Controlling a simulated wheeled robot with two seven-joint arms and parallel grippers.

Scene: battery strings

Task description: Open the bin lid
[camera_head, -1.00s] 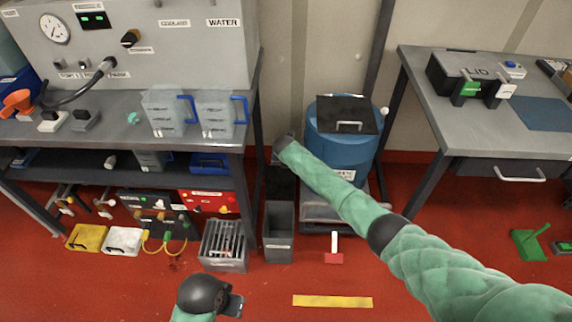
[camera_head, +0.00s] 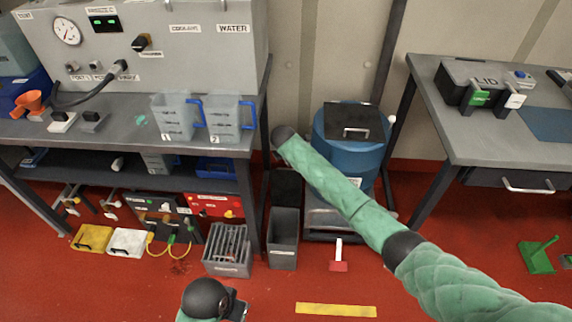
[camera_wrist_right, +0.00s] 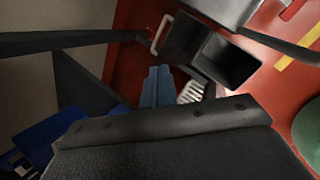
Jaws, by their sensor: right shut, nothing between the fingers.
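A narrow grey open-topped bin (camera_head: 283,238) stands on the floor between the left bench and the blue drum. Its dark lid (camera_head: 286,187) stands raised behind the opening. In the right wrist view the bin's opening (camera_wrist_right: 228,60) shows, with the dark lid (camera_wrist_right: 181,40) swung back and a pale handle on its far edge. My right gripper (camera_wrist_right: 158,84) is shut and empty, pointing towards the lid and apart from it as far as I can see. In the head view it is hidden behind my wrist. My left gripper (camera_head: 238,308) is low at the bottom; its fingers are unclear.
A blue drum (camera_head: 333,150) with a flat black handled cover (camera_head: 354,122) stands right of the bin. A slotted grey crate (camera_head: 227,250) is left of it. Benches stand left (camera_head: 130,135) and right (camera_head: 440,110). Red floor in front is mostly clear.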

